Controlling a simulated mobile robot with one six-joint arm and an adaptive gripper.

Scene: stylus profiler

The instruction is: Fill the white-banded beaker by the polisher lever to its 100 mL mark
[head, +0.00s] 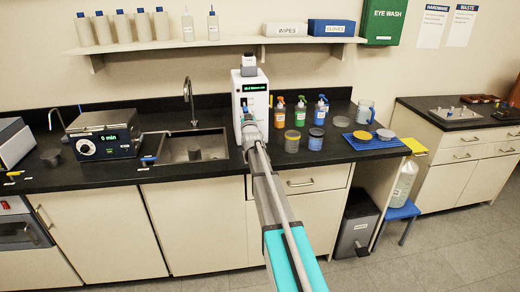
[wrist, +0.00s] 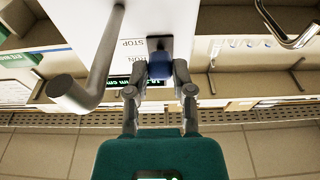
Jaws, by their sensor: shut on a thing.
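The polisher (head: 249,92) is a white tower with a green-lit display, standing right of the sink in the head view. In the wrist view its white front (wrist: 150,20) fills the upper middle, with the word STOP beside a slot. My gripper (wrist: 160,78) is shut on the blue-tipped lever (wrist: 160,66) at this front. A grey bent tube (wrist: 98,65) hangs left of the lever in the wrist view. I cannot make out the white-banded beaker in either view; my arm covers the polisher's lower front in the head view.
The sink (head: 180,148) with its tap lies left of the polisher. Several jars (head: 292,141) and spray bottles (head: 300,110) stand close on its right. A clear jug (head: 365,112) and a blue mat (head: 362,144) are farther right. A shelf (head: 225,42) runs above.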

